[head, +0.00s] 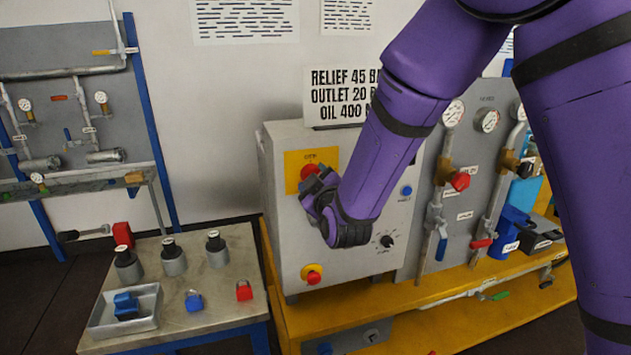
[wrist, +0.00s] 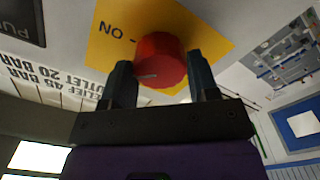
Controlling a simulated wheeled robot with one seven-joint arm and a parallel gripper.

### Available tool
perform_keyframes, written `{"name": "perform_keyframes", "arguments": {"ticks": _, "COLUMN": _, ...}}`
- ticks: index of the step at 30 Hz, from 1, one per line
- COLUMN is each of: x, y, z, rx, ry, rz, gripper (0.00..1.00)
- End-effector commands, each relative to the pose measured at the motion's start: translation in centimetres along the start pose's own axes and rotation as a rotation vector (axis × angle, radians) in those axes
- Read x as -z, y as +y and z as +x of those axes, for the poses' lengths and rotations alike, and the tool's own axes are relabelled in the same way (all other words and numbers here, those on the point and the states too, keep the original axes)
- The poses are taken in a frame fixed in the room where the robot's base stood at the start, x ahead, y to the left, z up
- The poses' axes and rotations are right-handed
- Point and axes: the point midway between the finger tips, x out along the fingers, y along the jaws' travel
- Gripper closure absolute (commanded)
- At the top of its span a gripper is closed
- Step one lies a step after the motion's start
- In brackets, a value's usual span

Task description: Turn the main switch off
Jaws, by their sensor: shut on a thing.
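The main switch is a red rotary knob (head: 309,171) on a yellow plate (head: 326,157) at the upper left of a grey control box (head: 286,229). In the wrist view the red knob (wrist: 160,62) sits between my two dark fingers, with a pale mark on its face and "ON" printed on the yellow plate (wrist: 112,30). My gripper (wrist: 162,82) is shut on the knob, one finger on each side. In the head view my gripper (head: 314,180) is at the knob and hides part of it.
A red emergency button (head: 313,276) sits low on the box, with a blue button (head: 406,190) and a black selector (head: 386,240) to the right. Gauges and valves stand farther right. A side table (head: 215,285) holds several small vessels, a tray and two padlocks.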

Motion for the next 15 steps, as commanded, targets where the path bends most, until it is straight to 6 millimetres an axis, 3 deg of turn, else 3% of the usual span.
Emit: {"name": "perform_keyframes", "arguments": {"ticks": 15, "x": 0.02, "y": -0.1, "z": -0.05, "rx": 0.002, "ry": 0.001, "rz": -0.484, "gripper": 0.69}}
